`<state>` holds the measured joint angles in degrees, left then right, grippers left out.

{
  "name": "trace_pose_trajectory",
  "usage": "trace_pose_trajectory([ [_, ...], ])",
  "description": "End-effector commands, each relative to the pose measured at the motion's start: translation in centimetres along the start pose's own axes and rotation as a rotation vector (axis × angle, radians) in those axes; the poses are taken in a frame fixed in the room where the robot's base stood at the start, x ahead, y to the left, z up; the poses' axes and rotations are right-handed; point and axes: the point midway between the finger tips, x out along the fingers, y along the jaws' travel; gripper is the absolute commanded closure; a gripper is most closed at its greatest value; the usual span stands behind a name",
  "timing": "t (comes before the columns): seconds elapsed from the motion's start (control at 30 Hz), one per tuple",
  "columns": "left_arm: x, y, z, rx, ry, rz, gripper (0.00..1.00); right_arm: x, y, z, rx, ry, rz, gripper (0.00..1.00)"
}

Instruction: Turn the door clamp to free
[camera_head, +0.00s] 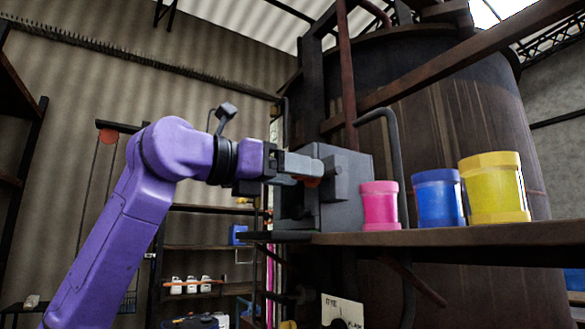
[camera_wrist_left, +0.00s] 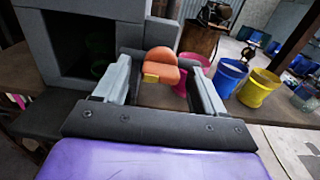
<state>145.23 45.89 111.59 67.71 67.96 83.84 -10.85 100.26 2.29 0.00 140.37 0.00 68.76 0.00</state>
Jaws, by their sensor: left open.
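The door clamp, an orange piece (camera_wrist_left: 162,60) with a small yellow patch, stands between the fingers of my left gripper (camera_wrist_left: 160,72) in the left wrist view. The fingers are open on either side of it, with gaps showing. In the head view my left gripper (camera_head: 306,168) reaches in from the left to the grey box (camera_head: 350,204), and a bit of orange (camera_head: 313,183) shows just under the fingers. In the left wrist view the grey box (camera_wrist_left: 58,14) has a dark square opening. The clamp's mounting is partly hidden. My right gripper is not in view.
The box stands on a brown shelf (camera_head: 430,238). Pink (camera_head: 380,206), blue (camera_head: 438,197) and yellow (camera_head: 494,188) containers stand to its right. A bent dark pipe (camera_head: 395,150) rises close beside the box. A large dark vat (camera_head: 440,100) stands behind.

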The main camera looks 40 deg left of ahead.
Motion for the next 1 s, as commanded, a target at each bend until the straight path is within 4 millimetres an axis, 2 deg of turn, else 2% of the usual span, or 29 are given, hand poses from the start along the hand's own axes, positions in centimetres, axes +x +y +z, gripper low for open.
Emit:
trace_pose_trajectory([
  [0.17,0.06,-0.02,-0.03,0.000,0.000,-0.001,0.30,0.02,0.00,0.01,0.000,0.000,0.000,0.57],
  [0.2,0.06,-0.02,-0.03,0.000,0.000,-0.001,0.36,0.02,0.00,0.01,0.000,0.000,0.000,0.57],
  [0.27,0.07,-0.02,-0.03,0.000,0.000,-0.001,0.56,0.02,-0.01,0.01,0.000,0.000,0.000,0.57],
  [0.3,0.07,-0.02,-0.03,0.000,0.000,-0.001,0.69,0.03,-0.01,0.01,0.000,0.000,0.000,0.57],
  [0.37,0.07,-0.01,-0.03,0.000,0.000,-0.001,0.86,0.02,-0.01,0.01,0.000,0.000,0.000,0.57],
  [0.67,0.04,0.02,0.03,0.025,0.000,0.001,0.86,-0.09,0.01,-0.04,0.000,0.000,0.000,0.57],
  [1.0,-0.02,0.00,0.18,0.226,-0.001,0.001,0.86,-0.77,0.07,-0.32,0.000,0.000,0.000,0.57],
])
